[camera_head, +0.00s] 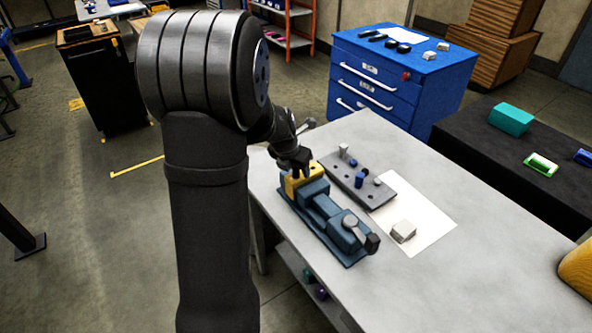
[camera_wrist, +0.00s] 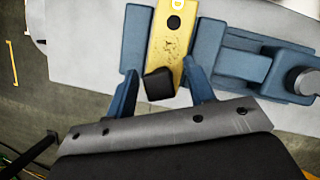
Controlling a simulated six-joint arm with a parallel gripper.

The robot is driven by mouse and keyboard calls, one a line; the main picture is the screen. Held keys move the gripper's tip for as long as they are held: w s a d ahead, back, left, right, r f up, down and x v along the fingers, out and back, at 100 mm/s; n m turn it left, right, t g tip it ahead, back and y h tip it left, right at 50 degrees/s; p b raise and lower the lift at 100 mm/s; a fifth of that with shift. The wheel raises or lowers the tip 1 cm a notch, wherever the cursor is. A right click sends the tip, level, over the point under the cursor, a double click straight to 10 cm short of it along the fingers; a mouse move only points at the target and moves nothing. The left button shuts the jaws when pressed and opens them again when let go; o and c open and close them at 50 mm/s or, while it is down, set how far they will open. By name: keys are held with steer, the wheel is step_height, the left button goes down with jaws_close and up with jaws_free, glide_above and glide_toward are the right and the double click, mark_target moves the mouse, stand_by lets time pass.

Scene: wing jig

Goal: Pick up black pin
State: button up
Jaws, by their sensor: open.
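A black square-topped piece (camera_wrist: 159,84), which looks like the black pin, shows in the wrist view at the near end of the yellow block (camera_wrist: 165,48). It lies between the two blue fingers of my gripper (camera_wrist: 160,70), with gaps on both sides. The gripper is open and holds nothing. The yellow block has a dark round hole or pin top (camera_wrist: 174,22) farther along it. In the head view the yellow block (camera_head: 303,182) sits at the far end of the blue fixture (camera_head: 319,201), with my gripper (camera_head: 304,172) just over it. The pin is not distinguishable there.
A grey holed plate (camera_head: 377,189) with several small blue and grey pieces stands right of the fixture. A small grey block (camera_head: 403,231) rests on a white sheet (camera_head: 430,222). The fixture's clamp handle (camera_head: 372,244) rises at its near end.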

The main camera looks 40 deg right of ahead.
jaws_close()
steer(key=shift+r, duration=0.1)
